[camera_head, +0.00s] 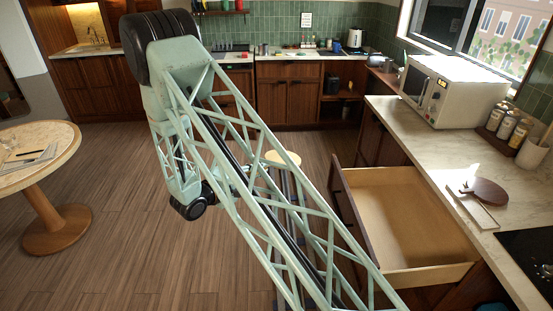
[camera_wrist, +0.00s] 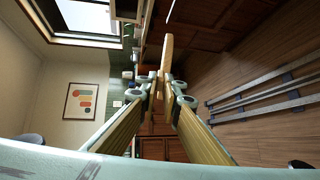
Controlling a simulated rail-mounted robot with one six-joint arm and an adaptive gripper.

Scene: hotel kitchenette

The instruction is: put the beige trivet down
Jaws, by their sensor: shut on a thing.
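The beige trivet (camera_wrist: 167,55) stands edge-on between my fingertips in the wrist view. My gripper (camera_wrist: 163,88) is shut on it near its lower end. In the head view the trivet (camera_head: 283,158) shows as a pale yellowish disc in the air over the floor, left of the open drawer. The green lattice of my arm crosses in front and hides most of my gripper there.
An open, empty drawer (camera_head: 405,215) juts out from the right counter. That counter (camera_head: 385,112) holds a microwave (camera_head: 453,90), bottles (camera_head: 507,125), a brown round paddle-like board (camera_head: 485,191) and a hob (camera_head: 530,258). A round table (camera_head: 62,145) stands at left.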

